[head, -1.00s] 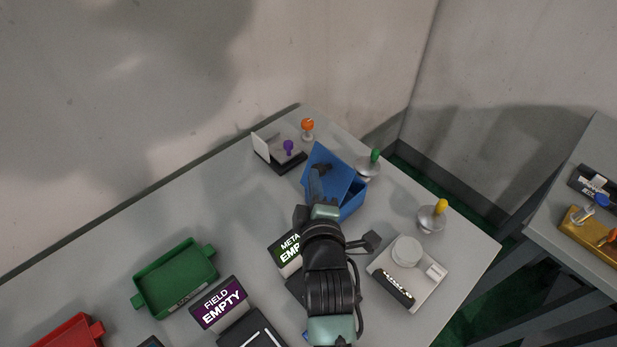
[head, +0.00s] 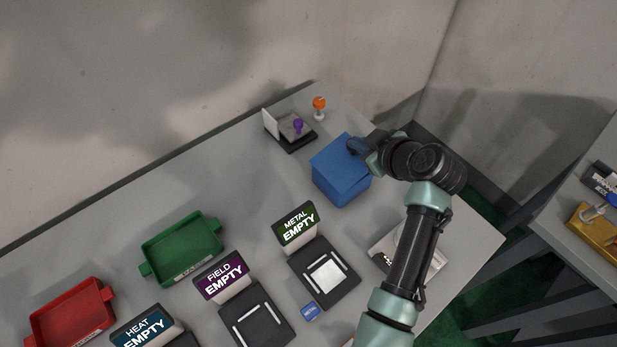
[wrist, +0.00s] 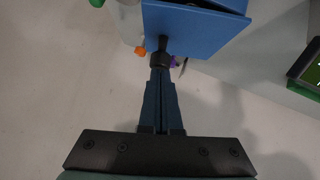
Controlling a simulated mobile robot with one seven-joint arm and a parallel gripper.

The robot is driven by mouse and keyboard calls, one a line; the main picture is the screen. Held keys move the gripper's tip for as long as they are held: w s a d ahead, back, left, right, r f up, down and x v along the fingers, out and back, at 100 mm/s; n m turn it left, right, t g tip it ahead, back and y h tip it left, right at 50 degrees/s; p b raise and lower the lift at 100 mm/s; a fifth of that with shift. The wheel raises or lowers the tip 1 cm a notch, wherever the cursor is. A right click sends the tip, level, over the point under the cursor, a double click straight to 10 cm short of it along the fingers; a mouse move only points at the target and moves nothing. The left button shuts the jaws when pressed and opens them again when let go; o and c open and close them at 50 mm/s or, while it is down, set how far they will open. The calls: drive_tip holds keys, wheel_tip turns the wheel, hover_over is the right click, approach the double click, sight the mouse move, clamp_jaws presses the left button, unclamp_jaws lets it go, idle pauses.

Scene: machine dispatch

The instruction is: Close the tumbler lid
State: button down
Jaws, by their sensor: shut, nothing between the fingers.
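The tumbler appears as a blue box (head: 340,182) at the back right of the table. Its blue lid (head: 338,154) lies down over the top in the head view. In the wrist view the lid (wrist: 195,28) shows as a flat blue panel, with a dark gap between it and the box body (wrist: 238,4); I cannot tell if it is fully seated. My gripper (head: 358,147) is at the right edge of the lid, fingers together and empty. In the wrist view the fingertips (wrist: 160,68) are close to a dark knob (wrist: 162,43) at the lid's edge; contact is unclear.
A black fixture with a purple knob (head: 298,125) and an orange-topped piece (head: 319,103) stand behind the box. Label stands, including METAL EMPTY (head: 298,227), and a green tray (head: 182,248) lie left. My arm covers part of a white device (head: 385,252).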

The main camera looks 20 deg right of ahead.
drive_tip(key=shift+w+d+f+m+y+b, duration=0.2)
drive_tip(key=shift+d+f+m+y+b, duration=0.15)
drive_tip(key=shift+d+f+b, duration=0.2)
drive_tip(key=shift+w+d+f+b, duration=0.1)
drive_tip(key=shift+d+f+b, duration=0.25)
drive_tip(key=shift+b, duration=0.1)
drive_tip(key=shift+r, duration=0.15)
